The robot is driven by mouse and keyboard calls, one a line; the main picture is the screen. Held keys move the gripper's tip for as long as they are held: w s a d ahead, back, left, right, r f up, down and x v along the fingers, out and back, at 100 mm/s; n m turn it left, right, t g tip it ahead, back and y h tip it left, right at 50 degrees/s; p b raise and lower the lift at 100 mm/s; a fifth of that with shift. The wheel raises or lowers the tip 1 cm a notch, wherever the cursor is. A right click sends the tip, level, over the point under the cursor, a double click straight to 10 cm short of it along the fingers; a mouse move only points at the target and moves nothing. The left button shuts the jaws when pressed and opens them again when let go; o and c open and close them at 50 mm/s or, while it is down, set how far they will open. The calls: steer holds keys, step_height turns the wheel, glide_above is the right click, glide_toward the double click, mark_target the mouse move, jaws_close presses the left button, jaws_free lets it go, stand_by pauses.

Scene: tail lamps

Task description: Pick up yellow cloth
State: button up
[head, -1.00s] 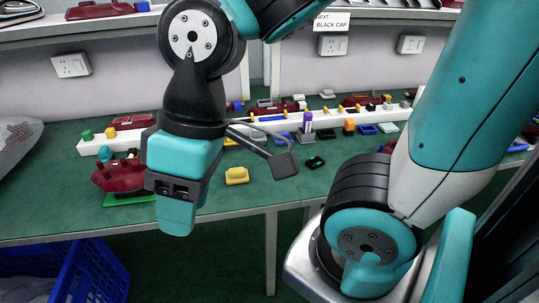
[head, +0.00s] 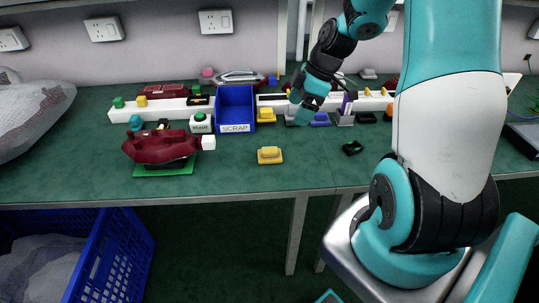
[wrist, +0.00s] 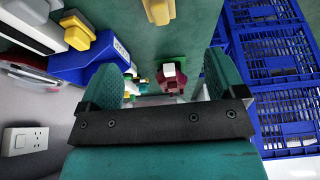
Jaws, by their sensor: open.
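The yellow cloth, seen as a small folded yellow piece (head: 269,155), lies on the green bench top near its front edge. It appears to be the yellow piece (wrist: 158,10) at the top of the wrist view, partly cut off. My gripper (head: 301,116) is above the back of the bench, behind and to the right of the cloth, apart from it. In the wrist view my gripper (wrist: 165,78) has its two teal fingers spread, with nothing held between them.
A blue SCRAP bin (head: 235,106) stands behind the cloth, with another yellow piece (head: 266,115) beside it. A dark red lamp (head: 160,146) sits on a green mat to the left. A small black part (head: 352,148) lies to the right. A blue crate (head: 100,260) stands below the bench.

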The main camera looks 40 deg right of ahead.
glide_toward(272, 149)
steer(key=x, duration=0.5)
steer(key=shift+s+d+f, duration=0.15)
steer(key=shift+s+d, duration=0.05)
steer(key=x, duration=0.5)
steer(key=shift+w+a+p, duration=0.15)
steer(key=shift+w+p, duration=0.1)
steer(key=shift+p, duration=0.05)
steer(key=c, duration=1)
